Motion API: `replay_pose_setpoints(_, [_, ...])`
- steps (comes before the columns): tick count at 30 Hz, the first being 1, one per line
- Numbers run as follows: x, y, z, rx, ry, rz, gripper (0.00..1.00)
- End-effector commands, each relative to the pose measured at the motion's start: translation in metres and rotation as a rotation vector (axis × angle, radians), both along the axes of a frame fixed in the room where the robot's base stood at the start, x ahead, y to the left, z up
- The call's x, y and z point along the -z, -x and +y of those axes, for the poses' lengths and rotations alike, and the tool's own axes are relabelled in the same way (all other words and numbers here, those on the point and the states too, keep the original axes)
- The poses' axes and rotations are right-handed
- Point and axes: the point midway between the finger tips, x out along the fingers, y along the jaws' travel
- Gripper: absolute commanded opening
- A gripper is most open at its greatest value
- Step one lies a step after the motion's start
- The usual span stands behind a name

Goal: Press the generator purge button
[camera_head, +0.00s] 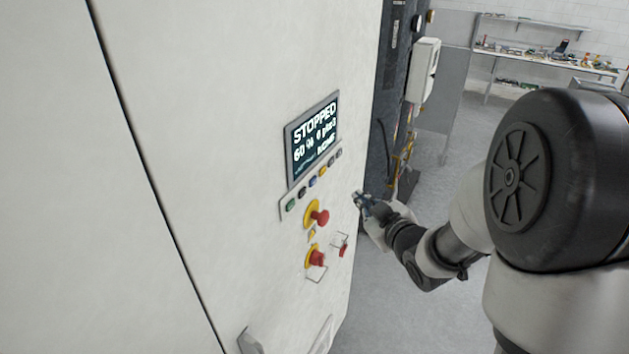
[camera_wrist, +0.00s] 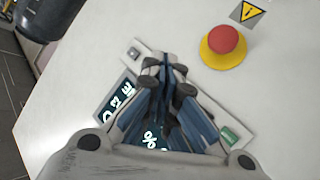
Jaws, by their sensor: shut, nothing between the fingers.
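A row of several small coloured buttons (camera_head: 313,181) runs under the display (camera_head: 314,139) on the white cabinet front. Green, dark, blue, yellow and grey ones show. No label is readable, so I cannot tell which is the generator purge button. My gripper (camera_head: 359,197) is shut and empty, to the right of the row. In the wrist view, its blue fingers (camera_wrist: 166,66) point at the panel and hide the middle of the row. The green button (camera_wrist: 229,135) and a grey button (camera_wrist: 134,53) show on either side. I cannot tell whether the fingertips touch anything.
Two red knobs on yellow bases (camera_head: 318,217) (camera_head: 316,257) stick out below the row; the upper one also shows in the wrist view (camera_wrist: 223,40). A small red switch (camera_head: 343,250) sits beside them. Cabinet handles (camera_head: 250,342) are lower down. Grey floor (camera_head: 400,310) is clear at right.

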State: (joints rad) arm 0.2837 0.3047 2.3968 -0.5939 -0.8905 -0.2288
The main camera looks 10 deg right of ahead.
Motion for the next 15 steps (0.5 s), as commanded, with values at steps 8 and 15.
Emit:
replay_pose_setpoints(8, [0.000,-0.018,0.028,-0.006,0.000,0.000,0.00])
replay_pose_setpoints(15, [0.001,-0.038,0.053,-0.002,0.000,-0.001,0.00])
